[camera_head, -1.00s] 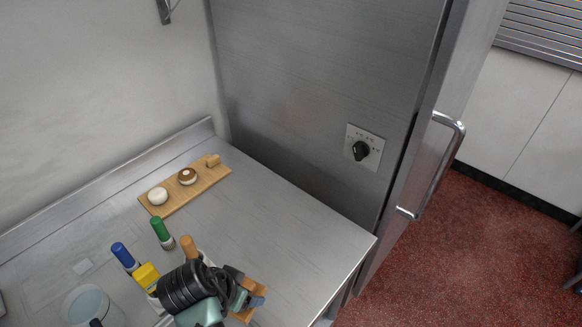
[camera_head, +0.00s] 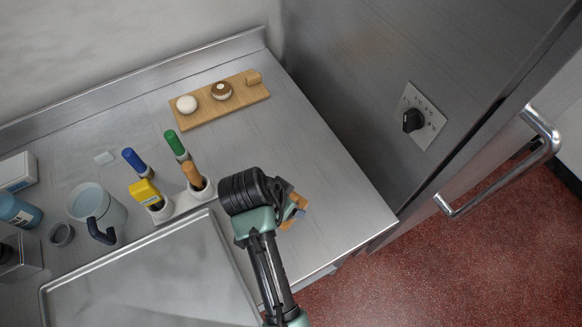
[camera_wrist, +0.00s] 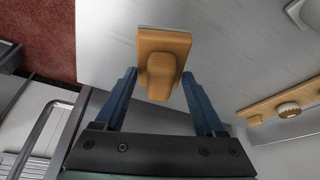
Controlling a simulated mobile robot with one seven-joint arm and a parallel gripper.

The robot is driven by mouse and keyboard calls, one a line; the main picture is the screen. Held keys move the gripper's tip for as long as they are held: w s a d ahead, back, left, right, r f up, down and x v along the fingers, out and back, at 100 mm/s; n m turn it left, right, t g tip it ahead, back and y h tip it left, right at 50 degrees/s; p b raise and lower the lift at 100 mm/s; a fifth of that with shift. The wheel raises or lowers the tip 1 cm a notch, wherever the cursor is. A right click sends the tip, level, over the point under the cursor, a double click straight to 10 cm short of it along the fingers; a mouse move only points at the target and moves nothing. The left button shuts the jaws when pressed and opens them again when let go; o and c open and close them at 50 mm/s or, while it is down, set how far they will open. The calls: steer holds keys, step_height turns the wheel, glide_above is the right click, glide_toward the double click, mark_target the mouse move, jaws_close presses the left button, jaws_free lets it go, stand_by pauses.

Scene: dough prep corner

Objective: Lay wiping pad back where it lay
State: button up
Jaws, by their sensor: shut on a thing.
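The wiping pad (camera_wrist: 163,63) is a tan wooden block with a raised grip and a thin pale edge. It shows large in the wrist view, between the two blue fingers of my gripper (camera_wrist: 159,77), which is shut on its grip. In the head view my gripper (camera_head: 290,208) is above the right part of the steel counter, and only small orange-brown parts of the pad (camera_head: 300,199) show past it. The rest of the pad is hidden by the wrist. I cannot tell whether the pad touches the counter (camera_head: 335,195).
A wooden board (camera_head: 205,112) with knobs lies at the back. Left of my gripper stands a white holder (camera_head: 187,205) with coloured-handled tools. A pitcher (camera_head: 92,208) and a large metal tray (camera_head: 150,275) are further left. A steel cabinet with a dial (camera_head: 413,120) borders the right.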

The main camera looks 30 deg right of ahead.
steer(key=shift+f+p, duration=0.35)
steer(key=shift+f, duration=3.15)
